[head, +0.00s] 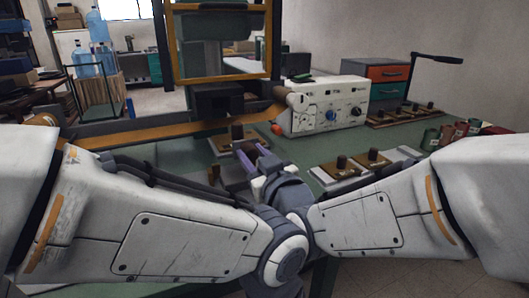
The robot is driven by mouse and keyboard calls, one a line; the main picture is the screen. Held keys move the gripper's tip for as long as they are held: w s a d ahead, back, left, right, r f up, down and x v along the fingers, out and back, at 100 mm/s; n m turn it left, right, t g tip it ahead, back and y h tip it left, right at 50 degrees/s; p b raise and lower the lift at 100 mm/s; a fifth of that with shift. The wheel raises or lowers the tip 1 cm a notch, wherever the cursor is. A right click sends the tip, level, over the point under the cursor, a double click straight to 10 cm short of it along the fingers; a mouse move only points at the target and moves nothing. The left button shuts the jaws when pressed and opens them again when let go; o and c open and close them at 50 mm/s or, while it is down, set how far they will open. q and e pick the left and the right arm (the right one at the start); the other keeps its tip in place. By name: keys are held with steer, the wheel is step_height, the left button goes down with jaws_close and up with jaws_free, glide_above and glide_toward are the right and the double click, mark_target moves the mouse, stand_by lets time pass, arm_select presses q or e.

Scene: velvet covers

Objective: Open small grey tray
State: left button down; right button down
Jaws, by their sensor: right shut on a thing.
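My right gripper (249,157), with purple finger pads, is over the green table near the middle of the head view. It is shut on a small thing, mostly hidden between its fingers. Just behind it, a small grey tray (219,147) carries a brown cover (226,143) with a dark upright knob (237,131). Whether the gripper touches this tray, I cannot tell. Another dark knob (214,174) shows left of the gripper, its base hidden by my arm. My left gripper is not visible; my forearms cover the near middle.
More grey trays with brown knobbed covers (345,169) lie right of the gripper. A white machine with a blue dial (330,116) stands behind, beside an orange ball (277,128). Cans (446,133) stand at the right.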

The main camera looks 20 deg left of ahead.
steer(key=c, duration=0.5)
jaws_free()
steer(key=b+v, duration=0.3)
steer(key=v, duration=0.7)
steer(key=shift+s+d, duration=0.1)
steer(key=shift+s, duration=0.05)
